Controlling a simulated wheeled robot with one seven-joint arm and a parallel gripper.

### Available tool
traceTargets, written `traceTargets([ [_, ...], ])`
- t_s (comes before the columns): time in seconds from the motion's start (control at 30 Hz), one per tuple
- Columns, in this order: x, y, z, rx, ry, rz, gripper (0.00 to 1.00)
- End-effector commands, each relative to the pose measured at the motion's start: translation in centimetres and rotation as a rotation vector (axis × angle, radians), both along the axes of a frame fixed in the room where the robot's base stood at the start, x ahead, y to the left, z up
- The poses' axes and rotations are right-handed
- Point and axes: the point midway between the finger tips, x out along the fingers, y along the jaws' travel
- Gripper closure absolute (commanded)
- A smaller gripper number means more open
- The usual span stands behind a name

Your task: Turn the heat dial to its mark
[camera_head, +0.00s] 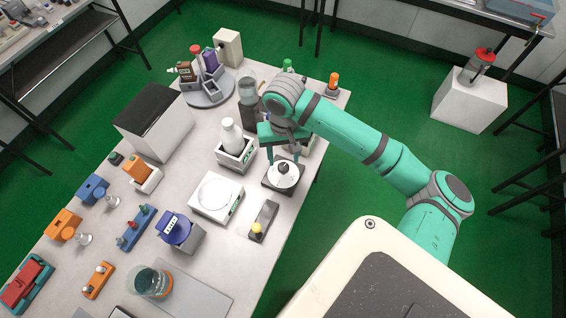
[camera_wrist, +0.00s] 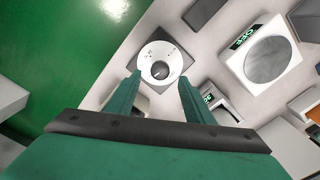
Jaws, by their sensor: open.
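The heat dial is a dark round knob (camera_head: 283,168) on a white disc (camera_head: 291,181), set on a dark square base at the table's right edge. In the wrist view the knob (camera_wrist: 160,70) sits near the middle of the white disc (camera_wrist: 158,49), which carries small dark marks. My gripper (camera_head: 283,158) is open and empty, pointing down at the dial. In the wrist view its fingertips (camera_wrist: 160,80) lie to either side of the knob's near side. I cannot tell how far above the disc they are or whether they touch it.
A white scale (camera_head: 231,214) with a round plate is left of the dial. A dark box (camera_head: 266,213) with a yellow button lies in front. A white bottle (camera_head: 232,136) on a white unit stands behind left. The green floor lies just beyond the table's right edge.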

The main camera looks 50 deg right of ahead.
Motion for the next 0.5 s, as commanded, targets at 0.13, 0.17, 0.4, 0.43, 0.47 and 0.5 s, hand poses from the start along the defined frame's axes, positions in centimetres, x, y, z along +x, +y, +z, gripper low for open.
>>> traceTargets([
  [0.13,0.0,0.0,-2.4,0.001,0.000,-0.001,0.52],
  [0.17,0.0,0.0,-2.8,0.001,0.000,-0.001,0.52],
  [0.4,0.0,0.0,-4.6,0.001,-0.001,0.000,0.52],
  [0.43,0.0,0.0,-4.7,0.001,-0.001,0.000,0.52],
  [0.47,0.0,0.0,-4.7,0.000,0.000,0.001,0.52],
  [0.5,0.0,0.0,-4.8,0.000,0.000,0.001,0.52],
])
